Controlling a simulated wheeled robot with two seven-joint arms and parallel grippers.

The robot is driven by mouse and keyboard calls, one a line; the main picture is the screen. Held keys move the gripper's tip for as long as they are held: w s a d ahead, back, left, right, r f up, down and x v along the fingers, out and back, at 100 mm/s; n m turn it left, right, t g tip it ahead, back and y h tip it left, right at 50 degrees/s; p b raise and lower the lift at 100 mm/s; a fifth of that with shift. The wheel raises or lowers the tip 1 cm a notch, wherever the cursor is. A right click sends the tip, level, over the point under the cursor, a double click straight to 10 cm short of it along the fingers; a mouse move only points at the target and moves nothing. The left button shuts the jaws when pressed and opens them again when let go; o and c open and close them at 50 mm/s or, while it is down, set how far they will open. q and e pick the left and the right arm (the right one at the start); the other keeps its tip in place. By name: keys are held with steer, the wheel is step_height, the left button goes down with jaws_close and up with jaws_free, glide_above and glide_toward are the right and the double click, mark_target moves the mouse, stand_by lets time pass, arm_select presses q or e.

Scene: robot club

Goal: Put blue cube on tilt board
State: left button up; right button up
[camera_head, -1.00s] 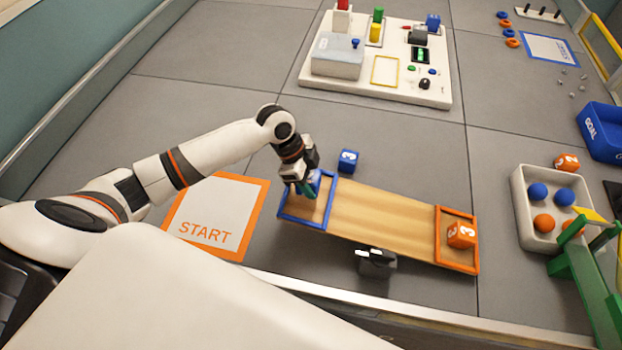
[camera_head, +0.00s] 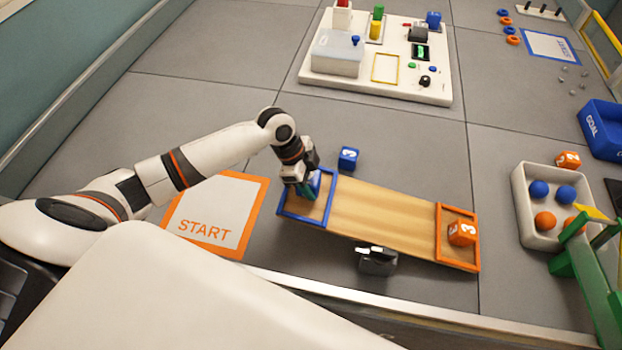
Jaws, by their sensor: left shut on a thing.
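The tilt board (camera_head: 380,215) is a wooden plank with a blue-framed end at the left and an orange-framed end at the right. An orange cube (camera_head: 461,233) marked 3 sits in the orange frame. My left gripper (camera_head: 308,190) is over the blue-framed end, shut on a blue cube (camera_head: 315,182) that its fingers partly hide. I cannot tell whether this cube touches the board. Another blue cube (camera_head: 348,158) marked 3 lies on the floor just behind the board. My right gripper is not in view.
An orange-bordered START mat (camera_head: 212,215) lies left of the board. A white tray (camera_head: 520,205) with blue and orange balls stands to the right, beside a green structure (camera_head: 590,285). A white activity panel (camera_head: 440,95) is at the back.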

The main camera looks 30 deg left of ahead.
arm_select(q)
steer(key=o, duration=1)
steer(key=shift+o, duration=0.2)
steer(key=v, duration=1.2)
steer(key=shift+f, duration=0.1)
